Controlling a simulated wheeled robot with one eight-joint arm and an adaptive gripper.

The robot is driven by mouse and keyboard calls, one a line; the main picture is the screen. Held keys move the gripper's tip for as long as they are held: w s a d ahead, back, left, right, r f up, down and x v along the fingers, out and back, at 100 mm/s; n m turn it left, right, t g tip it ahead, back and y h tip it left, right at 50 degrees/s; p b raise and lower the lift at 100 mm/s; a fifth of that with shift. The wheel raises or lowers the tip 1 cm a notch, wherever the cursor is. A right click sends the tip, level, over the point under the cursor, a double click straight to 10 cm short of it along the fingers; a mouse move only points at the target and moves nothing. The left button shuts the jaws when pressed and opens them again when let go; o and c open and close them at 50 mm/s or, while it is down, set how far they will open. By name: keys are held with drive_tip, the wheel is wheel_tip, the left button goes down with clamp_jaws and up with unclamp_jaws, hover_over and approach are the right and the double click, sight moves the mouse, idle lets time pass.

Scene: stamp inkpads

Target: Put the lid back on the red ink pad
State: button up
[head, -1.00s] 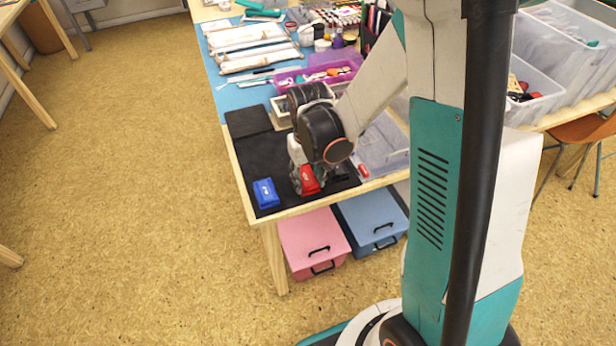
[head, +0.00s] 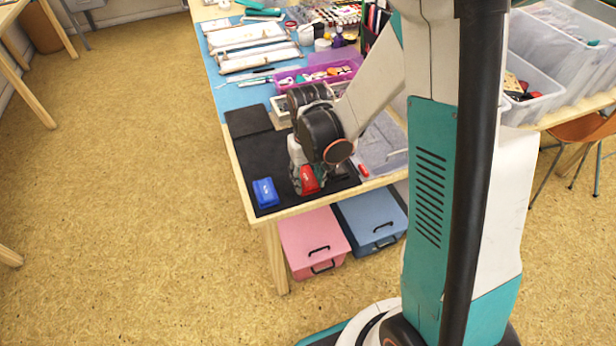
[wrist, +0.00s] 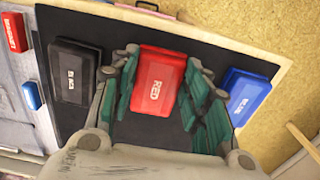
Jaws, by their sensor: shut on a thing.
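The red lid (wrist: 158,82), marked RED, sits between my fingers in the wrist view. My gripper (wrist: 162,60) is shut on it from both sides. In the head view the red lid (head: 309,181) shows at the end of my arm, low over the black mat (head: 250,150). The lid covers what lies under it, so I cannot see the red pad's base or tell whether the lid touches it.
A blue ink pad (wrist: 247,95) lies right of my gripper and a black one (wrist: 76,75) lies left. A red box (wrist: 14,32) and a small blue box (wrist: 32,95) lie farther left. The table's front edge is close by. A purple tray (head: 290,80) stands farther back.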

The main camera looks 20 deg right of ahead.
idle(0.4)
drive_tip(key=o, duration=0.9)
drive_tip(key=shift+c, duration=0.2)
drive_tip(key=o, duration=0.4)
drive_tip(key=shift+r+p, duration=2.5)
drive_tip(key=shift+r, duration=1)
